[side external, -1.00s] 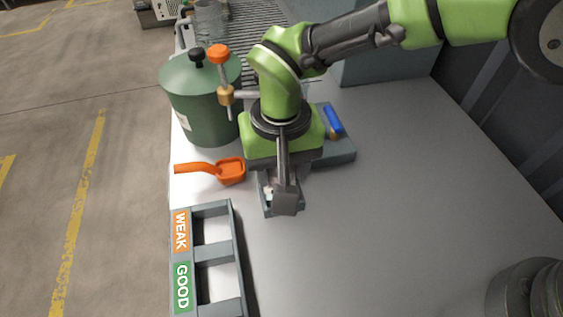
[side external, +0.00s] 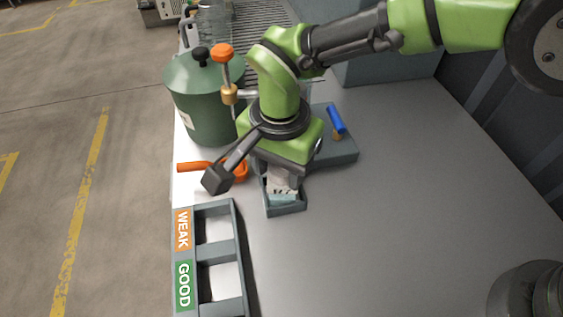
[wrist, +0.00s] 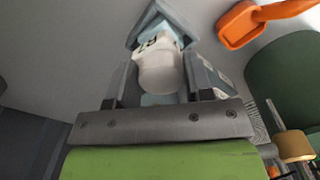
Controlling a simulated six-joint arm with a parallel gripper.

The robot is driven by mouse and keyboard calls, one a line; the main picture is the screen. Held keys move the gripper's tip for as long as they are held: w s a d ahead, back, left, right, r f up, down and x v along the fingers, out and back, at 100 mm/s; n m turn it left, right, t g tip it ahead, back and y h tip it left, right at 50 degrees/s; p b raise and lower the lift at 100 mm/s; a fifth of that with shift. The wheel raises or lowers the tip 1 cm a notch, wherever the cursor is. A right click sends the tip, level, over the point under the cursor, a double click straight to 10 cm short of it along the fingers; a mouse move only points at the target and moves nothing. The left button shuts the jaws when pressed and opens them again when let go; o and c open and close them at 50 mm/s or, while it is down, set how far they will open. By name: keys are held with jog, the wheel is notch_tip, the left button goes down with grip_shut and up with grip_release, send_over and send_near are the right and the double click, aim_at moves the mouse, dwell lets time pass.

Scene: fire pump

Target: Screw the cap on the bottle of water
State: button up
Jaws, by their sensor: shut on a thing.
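My gripper (side external: 284,178) points down over the small grey holder (side external: 287,210) in the middle of the table. In the wrist view, its two fingers (wrist: 163,85) stand on either side of the white round cap (wrist: 159,74), and they are shut on it. Beyond the cap, a pale bottle body with dark print (wrist: 150,40) shows inside the grey holder. The fingers and cap hide most of the bottle, so I cannot tell how far the cap is seated on its thread.
A green tank (side external: 206,105) with an orange-knobbed valve (side external: 224,54) stands behind at left. An orange scoop (side external: 194,167) lies left of my gripper. A grey rack labelled WEAK and GOOD (side external: 217,252) is at front left. A blue-handled tool (side external: 335,120) rests behind.

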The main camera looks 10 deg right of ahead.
jog(key=shift+m, duration=0.5)
jog(key=m, duration=0.4)
jog(key=shift+w+a+m, duration=0.1)
jog(key=shift+m, duration=0.2)
jog(key=m, duration=0.4)
jog(key=shift+w+m, duration=0.15)
jog(key=shift+m, duration=0.15)
jog(key=o, duration=1.4)
jog(key=shift+c, duration=0.2)
jog(key=shift+r, duration=0.25)
